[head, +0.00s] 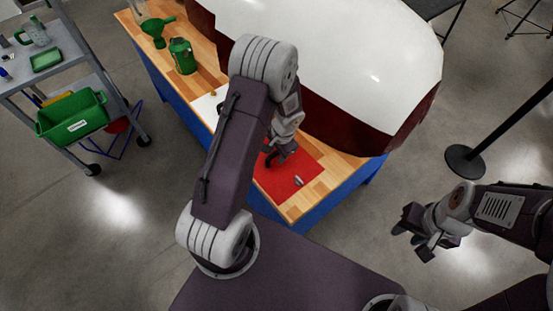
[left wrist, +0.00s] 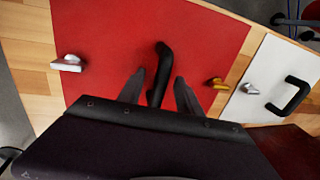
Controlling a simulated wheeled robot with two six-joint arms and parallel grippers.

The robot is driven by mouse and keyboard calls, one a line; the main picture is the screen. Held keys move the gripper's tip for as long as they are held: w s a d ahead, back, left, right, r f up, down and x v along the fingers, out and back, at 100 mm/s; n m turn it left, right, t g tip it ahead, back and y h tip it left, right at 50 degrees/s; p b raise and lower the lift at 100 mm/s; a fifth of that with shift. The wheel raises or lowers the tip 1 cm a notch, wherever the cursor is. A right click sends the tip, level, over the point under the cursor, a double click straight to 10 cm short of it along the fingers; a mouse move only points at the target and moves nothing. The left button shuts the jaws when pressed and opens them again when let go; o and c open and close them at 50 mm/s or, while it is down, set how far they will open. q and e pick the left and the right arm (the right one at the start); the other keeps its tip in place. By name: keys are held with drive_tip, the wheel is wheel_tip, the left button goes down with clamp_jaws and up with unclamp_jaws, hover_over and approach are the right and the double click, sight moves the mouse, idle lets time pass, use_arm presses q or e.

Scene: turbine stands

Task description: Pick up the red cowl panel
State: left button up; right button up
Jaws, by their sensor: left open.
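The red cowl panel (head: 301,176) lies flat on the wooden bench top, partly hidden by my left arm. In the left wrist view the red panel (left wrist: 105,35) has a black handle (left wrist: 163,62), a silver latch (left wrist: 68,62) at left and a gold latch (left wrist: 215,83) at right. My left gripper (head: 276,154) is low over the panel. In the left wrist view its open fingers (left wrist: 158,88) stand on either side of the handle; whether they touch it I cannot tell. My right gripper (head: 420,234) is open and empty over the floor at right.
A white panel (left wrist: 278,70) with a black handle lies beside the red one. A large white and dark red cowl (head: 340,45) stands along the bench (head: 335,195). A green canister (head: 183,56) and green funnel (head: 157,30) stand farther back. A grey cart (head: 75,70) stands left.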

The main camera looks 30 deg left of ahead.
use_arm(q)
drive_tip(key=shift+r, duration=0.1)
clamp_jaws()
idle(1.2)
